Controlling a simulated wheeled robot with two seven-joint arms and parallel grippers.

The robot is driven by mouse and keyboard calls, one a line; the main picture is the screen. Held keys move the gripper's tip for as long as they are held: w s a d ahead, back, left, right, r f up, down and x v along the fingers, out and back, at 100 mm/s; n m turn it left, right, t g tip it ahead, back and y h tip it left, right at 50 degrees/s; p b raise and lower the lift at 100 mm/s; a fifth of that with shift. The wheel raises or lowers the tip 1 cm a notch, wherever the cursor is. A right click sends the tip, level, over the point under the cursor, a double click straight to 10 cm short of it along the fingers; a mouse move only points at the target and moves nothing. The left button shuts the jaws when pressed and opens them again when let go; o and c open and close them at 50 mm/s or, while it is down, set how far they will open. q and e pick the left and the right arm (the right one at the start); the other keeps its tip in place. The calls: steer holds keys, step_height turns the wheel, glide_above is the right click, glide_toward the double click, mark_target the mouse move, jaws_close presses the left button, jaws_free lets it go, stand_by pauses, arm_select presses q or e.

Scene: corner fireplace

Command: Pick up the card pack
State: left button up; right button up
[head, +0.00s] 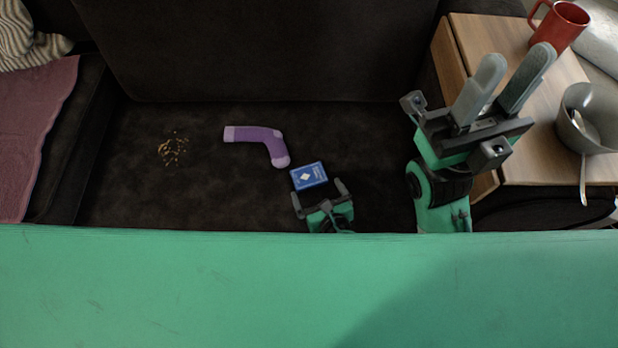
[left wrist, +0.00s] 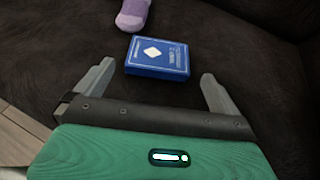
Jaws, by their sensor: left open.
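The blue card pack (head: 309,176) lies flat on the dark sofa seat, with a white diamond on its face. It also shows in the left wrist view (left wrist: 158,56), just beyond the fingertips. My left gripper (head: 321,191) is open and empty just in front of the pack; its two fingers (left wrist: 155,84) stand apart, one toward each side of the pack. My right gripper (head: 509,72) is raised at the right, near the wooden side table, with its two fingers apart and nothing between them.
A purple sock (head: 258,140) lies beyond and left of the pack. Crumbs (head: 174,149) lie farther left on the seat (head: 215,190). The wooden table (head: 490,40) at right holds a red mug (head: 562,25) and a grey bowl (head: 578,135) with a spoon.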

mark_target(309, 176)
arm_select(q)
steer(key=shift+b+x, duration=1.6)
steer(key=shift+x, duration=1.5)
steer(key=shift+a+r, duration=0.1)
steer(key=shift+r, duration=0.05)
steer(key=shift+c, duration=0.2)
steer(key=c, duration=0.9)
steer(key=shift+o, duration=0.2)
steer(key=shift+r, duration=0.2)
